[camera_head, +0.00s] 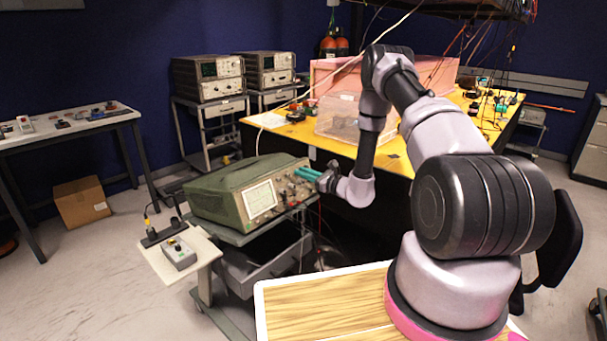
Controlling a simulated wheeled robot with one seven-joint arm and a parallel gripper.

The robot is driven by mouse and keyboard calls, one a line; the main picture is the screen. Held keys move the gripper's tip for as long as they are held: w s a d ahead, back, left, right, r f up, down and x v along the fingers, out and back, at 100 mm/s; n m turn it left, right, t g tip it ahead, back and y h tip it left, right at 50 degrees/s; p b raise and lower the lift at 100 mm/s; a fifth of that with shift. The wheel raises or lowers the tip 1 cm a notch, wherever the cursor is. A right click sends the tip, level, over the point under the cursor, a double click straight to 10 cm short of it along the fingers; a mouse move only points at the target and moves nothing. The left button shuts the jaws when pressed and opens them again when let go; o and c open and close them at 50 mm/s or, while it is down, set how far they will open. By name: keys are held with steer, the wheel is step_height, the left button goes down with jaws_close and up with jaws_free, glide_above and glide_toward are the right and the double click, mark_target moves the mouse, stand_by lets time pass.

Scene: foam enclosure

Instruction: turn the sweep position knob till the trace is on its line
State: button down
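The green oscilloscope (222,186) stands on a cart, with its screen and knob panel facing right and toward me. Its pale screen (260,198) is lit, but the trace and its line are too small to make out. Several knobs (290,190) sit on the panel right of the screen. My gripper (306,174) has teal fingers that reach left to the upper right part of the panel. The fingertips are at or very near the panel. The sweep position knob cannot be told apart here, and I cannot tell whether the fingers hold a knob.
A small grey box (179,253) lies on a side shelf (150,262) at the cart's left. A yellow table (262,130) with a clear box (340,118) stands behind the arm. A cardboard box (82,203) sits on the floor at left. Thin cables hang near the panel.

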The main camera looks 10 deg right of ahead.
steer(key=shift+m+h, duration=0.3)
steer(key=shift+m, duration=0.2)
steer(key=m+t+h, duration=0.1)
steer(key=m, duration=0.3)
steer(key=shift+s, duration=0.1)
steer(key=shift+a+m+t+h, duration=0.15)
steer(key=shift+m+h, duration=0.3)
steer(key=shift+m, duration=0.75)
steer(key=shift+m+t+h, duration=0.25)
steer(key=shift+m+h, duration=0.2)
steer(key=shift+m, duration=0.75)
steer(key=c, duration=0.8)
jaws_free()
steer(key=shift+c, duration=0.2)
steer(key=v, duration=1.1)
steer(key=shift+a, duration=0.1)
